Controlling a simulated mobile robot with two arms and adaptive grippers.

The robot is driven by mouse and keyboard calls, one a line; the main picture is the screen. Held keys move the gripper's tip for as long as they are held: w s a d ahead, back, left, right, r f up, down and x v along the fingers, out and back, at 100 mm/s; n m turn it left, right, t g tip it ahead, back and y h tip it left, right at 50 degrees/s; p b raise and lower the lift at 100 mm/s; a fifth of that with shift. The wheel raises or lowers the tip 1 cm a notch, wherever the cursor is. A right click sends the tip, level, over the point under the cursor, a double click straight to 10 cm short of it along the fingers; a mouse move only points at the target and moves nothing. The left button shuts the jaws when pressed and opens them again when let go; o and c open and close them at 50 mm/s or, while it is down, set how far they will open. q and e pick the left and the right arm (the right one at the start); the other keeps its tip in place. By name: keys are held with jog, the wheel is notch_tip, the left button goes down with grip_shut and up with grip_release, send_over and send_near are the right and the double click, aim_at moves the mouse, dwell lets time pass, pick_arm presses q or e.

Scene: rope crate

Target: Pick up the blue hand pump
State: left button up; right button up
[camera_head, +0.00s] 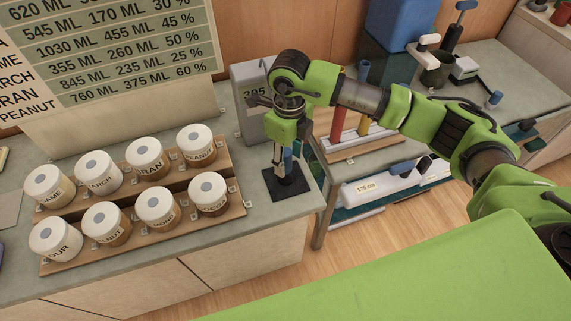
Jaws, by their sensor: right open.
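A slim blue upright thing (287,165), which looks like the hand pump, stands on a black square base (283,184) near the right end of the grey counter. My right gripper (286,150) points down over it from above, with its open fingers around or just in front of its upper part. The gripper hides the upper part, and I cannot tell whether the fingers touch it. My left gripper is out of view.
Several white-lidded jars stand on a two-step wooden rack (190,222) to the left. A grey box (250,88) marked with a number stands behind the gripper. A gap separates the counter (262,222) from shelves at right. A green surface fills the lower right.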

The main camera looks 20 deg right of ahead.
aim_at(286, 165)
jog(key=f, duration=0.1)
jog(key=f+p, duration=0.1)
jog(key=w+f, duration=0.1)
jog(key=f, duration=0.1)
jog(key=shift+a+p, duration=0.25)
jog(key=shift+p, duration=0.05)
jog(key=shift+f, duration=0.65)
grip_shut()
